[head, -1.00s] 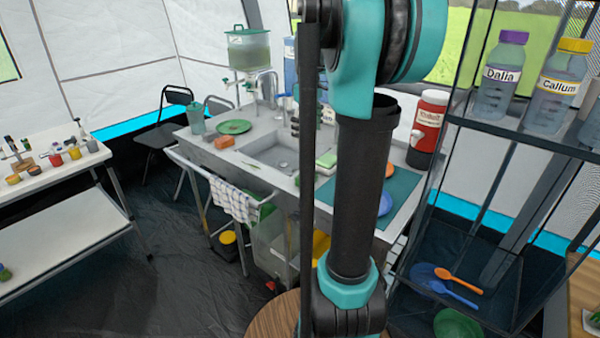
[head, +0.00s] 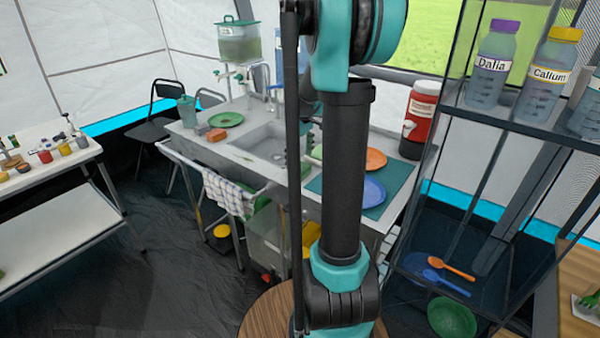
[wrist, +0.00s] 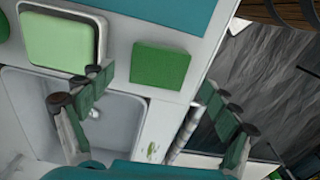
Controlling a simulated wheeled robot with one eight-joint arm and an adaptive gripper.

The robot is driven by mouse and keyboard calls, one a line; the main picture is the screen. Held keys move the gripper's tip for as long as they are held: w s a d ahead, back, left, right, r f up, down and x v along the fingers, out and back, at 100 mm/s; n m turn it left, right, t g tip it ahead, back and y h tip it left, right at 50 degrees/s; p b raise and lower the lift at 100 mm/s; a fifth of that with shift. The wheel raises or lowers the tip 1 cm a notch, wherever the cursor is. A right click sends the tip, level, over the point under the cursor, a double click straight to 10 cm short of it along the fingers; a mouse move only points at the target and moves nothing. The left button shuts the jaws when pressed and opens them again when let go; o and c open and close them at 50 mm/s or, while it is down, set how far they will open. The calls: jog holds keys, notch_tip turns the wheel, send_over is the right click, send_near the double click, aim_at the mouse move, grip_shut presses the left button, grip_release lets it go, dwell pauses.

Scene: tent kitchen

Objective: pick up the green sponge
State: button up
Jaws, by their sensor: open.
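In the wrist view a green block, which looks like the green sponge (wrist: 160,64), lies flat on the pale counter beside the sink. My gripper (wrist: 157,82) is open and empty, with one finger to the left of the block over the sink and the other to the right past the counter edge. How high the fingers are above it is hard to tell. A paler green block (wrist: 62,42) sits in a light tray at the upper left.
The sink basin (wrist: 30,118) lies left of the block. A teal mat (head: 400,190) with blue (head: 373,192) and orange (head: 376,159) plates is nearby. A red jug (head: 418,118) stands behind. A shelf (head: 545,137) with bottles stands at right. A dish towel (head: 224,192) hangs in front.

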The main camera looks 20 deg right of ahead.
aim_at(300, 167)
notch_tip(300, 167, down, 4)
jog(key=shift+f, duration=0.1)
jog(key=shift+c, duration=0.3)
jog(key=c, duration=0.8)
